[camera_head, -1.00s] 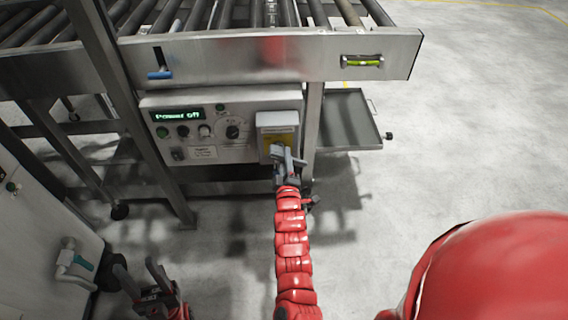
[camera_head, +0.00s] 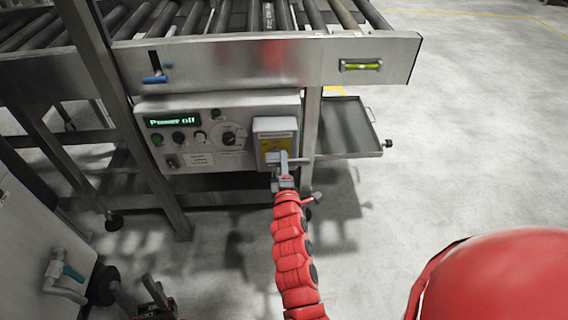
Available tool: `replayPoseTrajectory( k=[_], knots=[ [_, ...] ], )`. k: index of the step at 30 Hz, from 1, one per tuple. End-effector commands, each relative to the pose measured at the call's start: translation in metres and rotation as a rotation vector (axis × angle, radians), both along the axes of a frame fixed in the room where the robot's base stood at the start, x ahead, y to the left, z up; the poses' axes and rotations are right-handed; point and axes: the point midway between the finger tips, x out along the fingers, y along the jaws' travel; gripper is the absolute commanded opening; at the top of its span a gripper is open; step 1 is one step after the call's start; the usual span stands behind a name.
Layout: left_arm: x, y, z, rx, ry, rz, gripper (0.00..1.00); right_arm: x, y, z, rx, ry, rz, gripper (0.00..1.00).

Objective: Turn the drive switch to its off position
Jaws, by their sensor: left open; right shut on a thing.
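The control panel (camera_head: 221,150) hangs under the roller conveyor; its green display (camera_head: 173,121) reads "Power off". At its right end is a grey box (camera_head: 275,124) with a yellow face, which I take as the drive switch's housing. My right gripper (camera_head: 283,161), on the red arm, is at the lower front of this box and shut on the drive switch's handle. The jaws hide the handle, so I cannot tell its angle. My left gripper (camera_head: 136,291) is open and empty at the bottom left, away from the panel and partly cut off by the frame edge.
The steel conveyor frame (camera_head: 220,62) runs above the panel, with a blue-handled lever (camera_head: 154,78) and a green level (camera_head: 361,66). A shelf tray (camera_head: 347,127) juts out to the right. A white cabinet with a pipe valve (camera_head: 66,276) stands at lower left.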

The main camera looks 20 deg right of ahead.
Motion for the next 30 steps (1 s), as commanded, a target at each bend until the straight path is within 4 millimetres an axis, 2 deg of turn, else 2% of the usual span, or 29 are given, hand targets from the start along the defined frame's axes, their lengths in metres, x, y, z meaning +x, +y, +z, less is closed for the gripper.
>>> replayPoseTrajectory(
  k=[8, 9, 13, 14, 24, 26, 30],
  knots=[
    [0.000, 0.000, 0.000, 0.000, 0.000, 0.000, 0.50, 0.000, 0.001, 0.002, -0.005, -0.002, 0.002, 0.00],
    [0.000, 0.000, 0.000, 0.000, 0.000, 0.000, 0.50, 0.000, 0.001, 0.002, -0.005, -0.002, 0.002, 0.34],
    [0.000, 0.000, 0.000, 0.000, 0.000, 0.000, 0.50, 0.000, 0.001, 0.001, -0.004, -0.002, 0.001, 0.57],
    [0.000, 0.000, 0.000, 0.000, 0.000, 0.000, 0.50, 0.000, 0.000, 0.001, -0.003, -0.001, 0.001, 0.60],
    [0.000, 0.000, 0.000, 0.000, 0.000, 0.000, 0.50, -0.003, 0.001, 0.000, -0.002, 0.000, 0.001, 0.60],
    [0.000, 0.000, 0.001, 0.000, 0.000, 0.000, 0.50, -0.008, 0.003, 0.000, -0.002, 0.000, 0.002, 0.60],
    [0.000, 0.000, 0.002, 0.000, 0.000, 0.000, 0.50, -0.030, 0.010, -0.002, -0.002, 0.004, 0.003, 0.60]
  ],
)
